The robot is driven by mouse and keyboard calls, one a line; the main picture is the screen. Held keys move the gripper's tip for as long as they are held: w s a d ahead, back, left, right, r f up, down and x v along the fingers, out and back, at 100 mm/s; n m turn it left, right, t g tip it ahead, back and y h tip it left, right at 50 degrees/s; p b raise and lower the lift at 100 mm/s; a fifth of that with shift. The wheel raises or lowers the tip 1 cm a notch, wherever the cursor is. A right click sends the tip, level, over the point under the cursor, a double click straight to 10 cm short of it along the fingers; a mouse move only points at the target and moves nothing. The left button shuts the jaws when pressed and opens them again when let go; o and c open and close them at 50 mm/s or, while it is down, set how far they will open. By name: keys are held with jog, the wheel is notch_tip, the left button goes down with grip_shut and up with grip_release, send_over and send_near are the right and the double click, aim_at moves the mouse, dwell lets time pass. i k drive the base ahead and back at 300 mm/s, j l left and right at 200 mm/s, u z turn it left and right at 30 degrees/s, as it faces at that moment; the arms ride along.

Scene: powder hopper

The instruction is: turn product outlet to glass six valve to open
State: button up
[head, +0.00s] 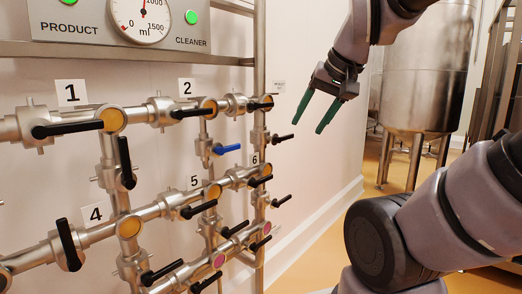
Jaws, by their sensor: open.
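The glass marked 6 sits at the right end of the middle pipe row, its number label (255,160) on the wall above it. A black valve handle (261,181) lies by that glass, tilted slightly up to the right. Another black handle (282,201) sticks out to the right below it, and one more (283,137) above it. Which of these is the product outlet valve to glass six, I cannot tell. My gripper (308,127) is open and empty, its two green fingers pointing down to the left, right of the pipework and apart from the handles.
Steel pipes with several black handles and one blue handle (228,149) fill the left. A panel with a round gauge (140,16) and green lights hangs above. A steel tank (430,75) stands on legs at the back right. Clear wall and floor lie between pipes and tank.

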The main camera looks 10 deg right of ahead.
aim_at(277, 139)
jog(key=i+l, duration=1)
